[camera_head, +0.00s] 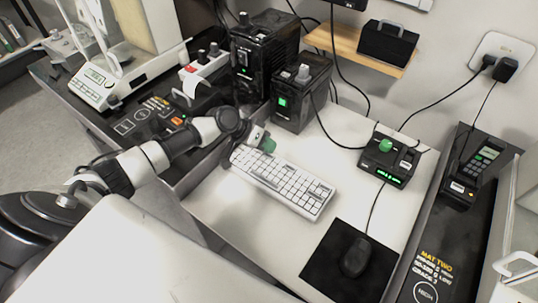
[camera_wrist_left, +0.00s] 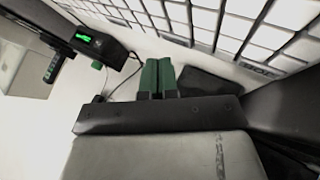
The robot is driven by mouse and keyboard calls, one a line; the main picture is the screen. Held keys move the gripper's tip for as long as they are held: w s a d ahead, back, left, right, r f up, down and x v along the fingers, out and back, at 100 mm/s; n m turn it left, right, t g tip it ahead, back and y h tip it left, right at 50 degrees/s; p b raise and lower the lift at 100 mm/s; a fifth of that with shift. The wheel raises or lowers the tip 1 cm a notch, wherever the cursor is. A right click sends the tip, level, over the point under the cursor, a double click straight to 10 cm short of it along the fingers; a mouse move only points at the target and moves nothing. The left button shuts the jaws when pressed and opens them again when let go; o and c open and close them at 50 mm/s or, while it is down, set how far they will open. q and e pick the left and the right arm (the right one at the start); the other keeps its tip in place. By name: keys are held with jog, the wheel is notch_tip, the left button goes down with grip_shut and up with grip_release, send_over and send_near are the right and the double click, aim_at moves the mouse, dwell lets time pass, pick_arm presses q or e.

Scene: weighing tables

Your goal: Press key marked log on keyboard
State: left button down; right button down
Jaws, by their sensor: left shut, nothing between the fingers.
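The white keyboard (camera_head: 283,183) lies at an angle on the white table. Its rows of keys also show large at the top right of the left wrist view (camera_wrist_left: 235,22). Key legends are too small to read, so I cannot pick out the log key. My left gripper (camera_head: 268,145) is at the far left end of the keyboard, its green fingertips by the back edge. In the left wrist view its two green fingers (camera_wrist_left: 158,76) are together with nothing between them. I cannot tell whether they touch a key. My right gripper is not in view.
A black box with a green knob and lit display (camera_head: 388,160) stands right of the keyboard. A black mouse (camera_head: 356,257) sits on a dark mat (camera_head: 318,263) in front. Black boxes (camera_head: 301,95) stand behind my left gripper. Cables cross the table's right side.

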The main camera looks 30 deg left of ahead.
aim_at(268, 154)
pick_arm(q)
jog(key=shift+f, duration=0.15)
dwell(0.4)
jog(key=shift+f+b, duration=0.3)
jog(key=shift+b, duration=0.05)
jog(key=shift+f+b, duration=0.3)
jog(key=shift+f, duration=0.05)
dwell(0.6)
jog(key=shift+r, duration=0.1)
jog(key=shift+r+p, duration=0.7)
jog(key=shift+p, duration=0.05)
notch_tip(268, 154, up, 5)
jog(key=p, duration=0.4)
